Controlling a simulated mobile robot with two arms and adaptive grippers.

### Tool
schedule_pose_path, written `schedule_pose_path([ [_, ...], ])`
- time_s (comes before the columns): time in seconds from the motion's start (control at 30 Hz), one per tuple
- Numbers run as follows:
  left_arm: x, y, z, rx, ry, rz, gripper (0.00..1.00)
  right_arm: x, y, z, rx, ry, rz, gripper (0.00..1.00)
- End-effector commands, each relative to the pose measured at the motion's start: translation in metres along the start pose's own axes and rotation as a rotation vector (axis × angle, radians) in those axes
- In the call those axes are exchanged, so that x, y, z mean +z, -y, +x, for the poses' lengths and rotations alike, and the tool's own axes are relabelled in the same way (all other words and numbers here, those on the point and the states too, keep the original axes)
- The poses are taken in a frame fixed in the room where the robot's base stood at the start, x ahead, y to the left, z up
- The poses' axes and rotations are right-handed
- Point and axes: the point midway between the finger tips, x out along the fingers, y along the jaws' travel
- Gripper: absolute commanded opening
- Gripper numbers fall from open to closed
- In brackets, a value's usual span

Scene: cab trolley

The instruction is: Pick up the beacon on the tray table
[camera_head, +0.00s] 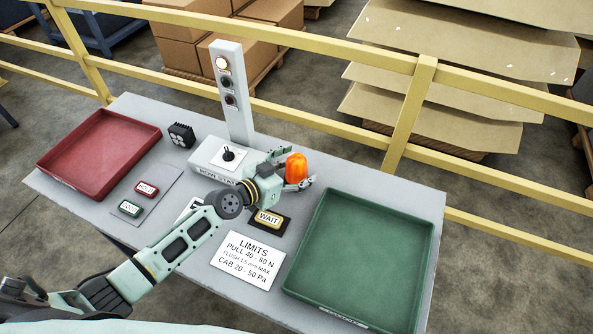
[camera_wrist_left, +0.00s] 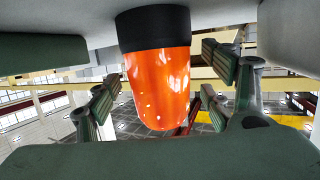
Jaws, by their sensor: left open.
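The beacon (camera_head: 296,167) has an orange dome and stands on the tray table (camera_head: 430,200), left of the green tray. In the left wrist view the beacon (camera_wrist_left: 158,85) hangs upside down in the picture, with its black base at the top. My left gripper (camera_head: 299,170) is open around the beacon, its fingers on either side of the dome. In the left wrist view the fingers show left and right of it with a gap on each side. The beacon's base is hidden in the head view. My right gripper is not in view.
The green tray (camera_head: 318,286) is close at the right and looks empty. A grey post (camera_head: 236,110) with a light and knobs rises behind my gripper. A red tray (camera_head: 150,134) lies at the left. A WAIT plate (camera_head: 268,217) and LIMITS card (camera_head: 247,262) lie in front. A yellow railing (camera_head: 320,125) runs behind.

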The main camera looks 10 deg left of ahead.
Motion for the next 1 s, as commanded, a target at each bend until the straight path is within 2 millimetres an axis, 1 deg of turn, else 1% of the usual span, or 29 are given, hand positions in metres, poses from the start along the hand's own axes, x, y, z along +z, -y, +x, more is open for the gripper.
schedule_pose_path([
  [0.2,0.0004,-0.0004,0.0012,0.001,0.000,0.000,0.74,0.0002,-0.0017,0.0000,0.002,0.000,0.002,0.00],
  [0.23,0.0004,-0.0003,0.0011,0.001,0.000,0.000,0.72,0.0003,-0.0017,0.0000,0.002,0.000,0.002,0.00],
  [0.83,0.0008,-0.0004,0.0008,0.001,0.001,-0.001,0.20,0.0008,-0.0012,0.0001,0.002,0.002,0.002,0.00],
  [0.87,0.0008,-0.0004,0.0008,0.001,0.001,-0.001,0.18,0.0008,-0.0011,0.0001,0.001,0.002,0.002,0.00],
  [1.0,-0.0003,-0.0002,0.0008,0.000,-0.001,0.000,0.18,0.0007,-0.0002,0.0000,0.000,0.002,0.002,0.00],
])
